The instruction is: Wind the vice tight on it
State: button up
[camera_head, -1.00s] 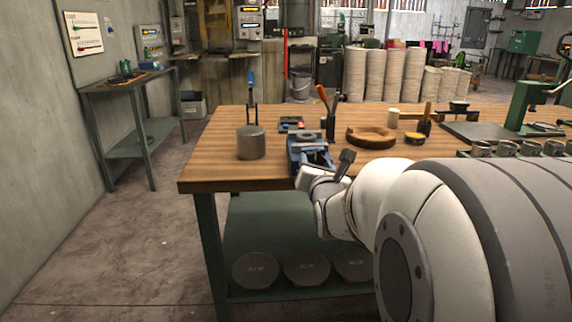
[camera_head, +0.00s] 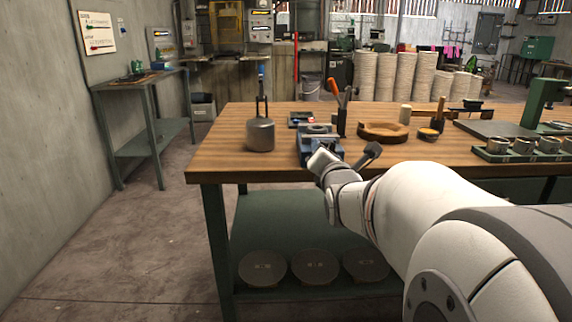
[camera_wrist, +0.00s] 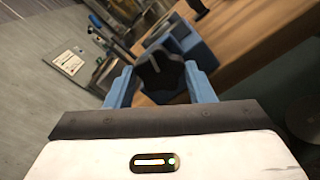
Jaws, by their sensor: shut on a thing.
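The blue vice (camera_head: 308,148) stands at the front edge of the wooden workbench. A grey round piece (camera_head: 318,129) shows at its top; I cannot tell how firmly the jaws hold it. My gripper (camera_wrist: 160,68) is at the vice's front, its two blue fingers shut on a dark knob-like handle (camera_wrist: 163,78). The vice's blue body (camera_wrist: 182,38) shows just beyond the fingers in the wrist view. In the head view my white wrist hides the handle and part of the vice front.
A grey metal cylinder (camera_head: 260,136) stands left of the vice.

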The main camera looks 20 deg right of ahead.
jog(key=n+b, duration=0.4)
jog(key=n, duration=2.8)
dwell(0.7)
dwell(0.5)
jog(key=o, duration=1)
jog(key=shift+c, duration=0.2)
jog(key=shift+a, duration=0.1)
